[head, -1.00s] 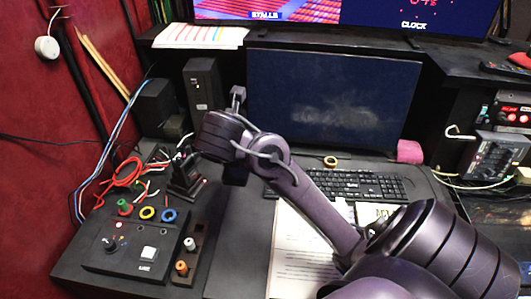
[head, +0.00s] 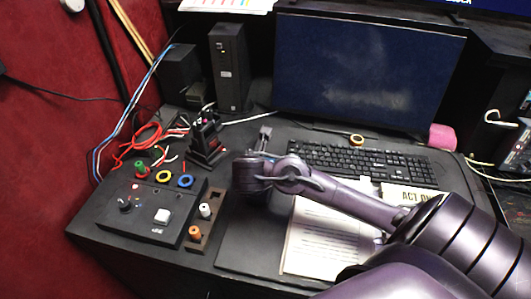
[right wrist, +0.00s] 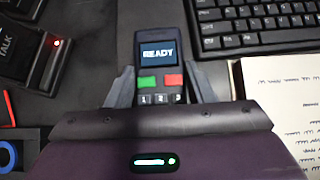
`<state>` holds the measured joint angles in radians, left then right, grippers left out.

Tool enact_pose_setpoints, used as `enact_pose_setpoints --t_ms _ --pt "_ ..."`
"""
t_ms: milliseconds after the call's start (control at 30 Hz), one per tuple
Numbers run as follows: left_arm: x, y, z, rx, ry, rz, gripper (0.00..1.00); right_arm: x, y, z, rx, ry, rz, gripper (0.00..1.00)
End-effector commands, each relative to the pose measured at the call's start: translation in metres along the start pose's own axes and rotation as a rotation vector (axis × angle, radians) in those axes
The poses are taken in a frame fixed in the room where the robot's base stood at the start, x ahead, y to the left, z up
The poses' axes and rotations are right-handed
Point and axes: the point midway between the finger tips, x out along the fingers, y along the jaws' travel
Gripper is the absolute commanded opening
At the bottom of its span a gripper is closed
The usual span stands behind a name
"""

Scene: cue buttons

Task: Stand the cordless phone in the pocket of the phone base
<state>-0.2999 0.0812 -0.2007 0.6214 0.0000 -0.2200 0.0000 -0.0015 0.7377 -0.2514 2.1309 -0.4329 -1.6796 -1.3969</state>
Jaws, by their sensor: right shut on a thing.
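The cordless phone (right wrist: 158,53) is dark, with a lit READY screen and green and red keys. In the right wrist view my right gripper (right wrist: 160,88) is shut on it, one finger at each side. In the head view my right gripper (head: 252,203) is low over the desk, and my wrist mostly hides the phone. The black phone base (head: 207,152) stands left of and beyond the gripper, apart from the phone. It also shows at the upper left of the right wrist view (right wrist: 31,50), with a red light and TALK lettering. My left gripper is out of view.
Cables (head: 150,135) run behind the base. A keyboard (head: 350,160), papers (head: 325,240) and monitor (head: 365,75) are right and behind. Bare desk lies between base and keyboard.

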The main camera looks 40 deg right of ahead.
Motion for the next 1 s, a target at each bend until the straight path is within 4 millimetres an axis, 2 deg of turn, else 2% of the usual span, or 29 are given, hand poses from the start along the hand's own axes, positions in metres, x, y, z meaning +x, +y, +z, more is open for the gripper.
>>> enact_pose_setpoints --t_ms 433,467,600,867,1000 --pt "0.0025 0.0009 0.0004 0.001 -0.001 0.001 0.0 0.0065 0.0 -0.0058 0.001 -0.001 0.0 0.2" --pt "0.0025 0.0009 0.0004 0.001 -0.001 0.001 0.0 0.0068 0.0 -0.0063 0.001 -0.001 0.0 0.49" --pt "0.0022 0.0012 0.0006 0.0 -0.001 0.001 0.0 0.0064 0.0 -0.006 0.001 -0.001 0.0 0.68" --pt "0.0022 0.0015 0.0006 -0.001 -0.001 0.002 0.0 0.0062 0.0 -0.0059 0.001 0.0 0.0 0.7" --pt "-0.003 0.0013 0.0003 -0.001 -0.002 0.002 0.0 -0.0003 0.0 -0.0018 0.001 0.0 0.001 0.7"
